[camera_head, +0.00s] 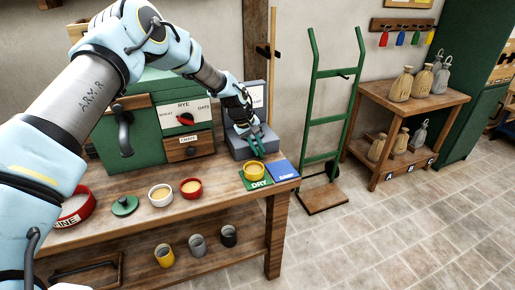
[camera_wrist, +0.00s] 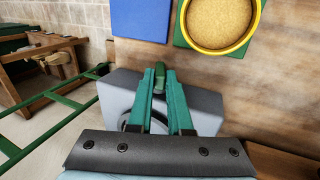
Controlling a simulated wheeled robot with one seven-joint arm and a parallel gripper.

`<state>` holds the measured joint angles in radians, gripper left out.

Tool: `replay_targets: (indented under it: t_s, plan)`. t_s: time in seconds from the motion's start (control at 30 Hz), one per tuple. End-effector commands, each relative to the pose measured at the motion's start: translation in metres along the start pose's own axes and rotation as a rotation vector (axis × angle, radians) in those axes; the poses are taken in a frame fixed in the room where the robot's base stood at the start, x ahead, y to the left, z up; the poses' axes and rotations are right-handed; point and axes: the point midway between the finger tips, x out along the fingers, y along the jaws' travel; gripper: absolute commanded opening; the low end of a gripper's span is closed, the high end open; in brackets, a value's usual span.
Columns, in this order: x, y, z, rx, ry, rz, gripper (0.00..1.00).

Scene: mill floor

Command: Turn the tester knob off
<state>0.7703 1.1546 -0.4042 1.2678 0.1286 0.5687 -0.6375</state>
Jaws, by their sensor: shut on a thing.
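The grey tester (camera_head: 240,148) stands at the right end of the workbench, and its grey body also shows in the wrist view (camera_wrist: 205,112). My gripper (camera_head: 258,148) reaches down onto the tester from above. In the wrist view my gripper (camera_wrist: 159,80) has its two teal fingers close together, shut on a small green piece, apparently the tester knob (camera_wrist: 159,72). A dark round dial shows partly beneath the fingers. The fingers hide most of the knob, and I cannot read its setting.
A yellow bowl of grain (camera_head: 254,171) sits on the green DRY mat, beside the blue DAMP mat (camera_head: 284,170). A green machine (camera_head: 140,145) with a grain selector stands left of the tester. A green hand truck (camera_head: 318,110) stands right of the bench.

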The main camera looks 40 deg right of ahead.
Motion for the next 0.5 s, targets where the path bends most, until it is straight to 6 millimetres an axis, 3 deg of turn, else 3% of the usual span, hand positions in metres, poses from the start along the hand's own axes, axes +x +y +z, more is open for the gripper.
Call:
replay_targets:
  t_s: [0.27,0.5]
  plan:
    - [0.0013,-0.0022,-0.0003,0.0,0.0,0.024,0.0]
    - [0.0054,-0.0091,-0.0011,-0.006,-0.001,0.145,0.0]
